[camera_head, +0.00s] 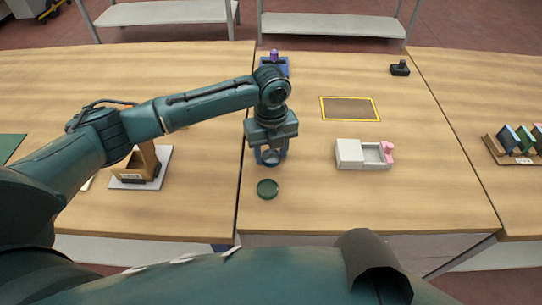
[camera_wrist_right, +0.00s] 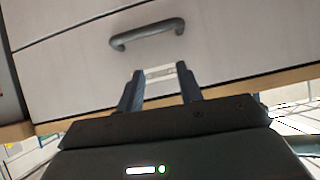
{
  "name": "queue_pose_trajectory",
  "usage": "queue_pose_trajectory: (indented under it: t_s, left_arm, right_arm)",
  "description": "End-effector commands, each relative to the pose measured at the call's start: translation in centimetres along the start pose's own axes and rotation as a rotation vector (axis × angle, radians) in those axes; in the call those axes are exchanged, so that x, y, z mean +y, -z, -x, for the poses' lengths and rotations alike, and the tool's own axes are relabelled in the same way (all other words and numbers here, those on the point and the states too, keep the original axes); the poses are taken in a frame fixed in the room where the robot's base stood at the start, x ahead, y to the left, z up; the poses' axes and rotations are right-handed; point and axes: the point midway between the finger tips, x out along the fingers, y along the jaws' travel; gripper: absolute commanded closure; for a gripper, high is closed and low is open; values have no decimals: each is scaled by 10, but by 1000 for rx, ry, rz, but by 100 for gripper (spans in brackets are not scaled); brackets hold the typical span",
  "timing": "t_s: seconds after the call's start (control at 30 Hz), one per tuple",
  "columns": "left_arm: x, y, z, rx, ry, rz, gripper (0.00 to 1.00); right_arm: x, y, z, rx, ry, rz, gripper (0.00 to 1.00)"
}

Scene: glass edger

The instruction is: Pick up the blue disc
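My left gripper (camera_head: 270,160) points down over the middle table, its two fingers spread apart. A blue disc (camera_head: 270,157) shows between the fingers, partly hidden by them. I cannot tell whether the fingers press on it or only stand around it, nor whether it touches the table. A dark green disc (camera_head: 267,189) lies flat on the table just nearer to me. My right gripper (camera_wrist_right: 160,88) shows in the right wrist view, open and empty, in front of a pale drawer front with a grey handle (camera_wrist_right: 147,34).
A white box with a pink part (camera_head: 362,154) stands right of the left gripper. A yellow-framed area (camera_head: 350,108) lies behind it. A blue holder with a purple knob (camera_head: 273,66) stands at the back. A brown fixture (camera_head: 135,167) is left, a panel rack (camera_head: 516,145) far right.

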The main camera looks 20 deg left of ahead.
Motion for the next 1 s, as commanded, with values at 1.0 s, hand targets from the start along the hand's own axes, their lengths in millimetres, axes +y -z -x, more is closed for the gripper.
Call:
queue_pose_trajectory:
  t_s: [1.0]
  left_arm:
    - [-1, -1, 72, -3, 5, 0, 82]
  right_arm:
    - [0, 1, 0, 4, 1, 4, 64]
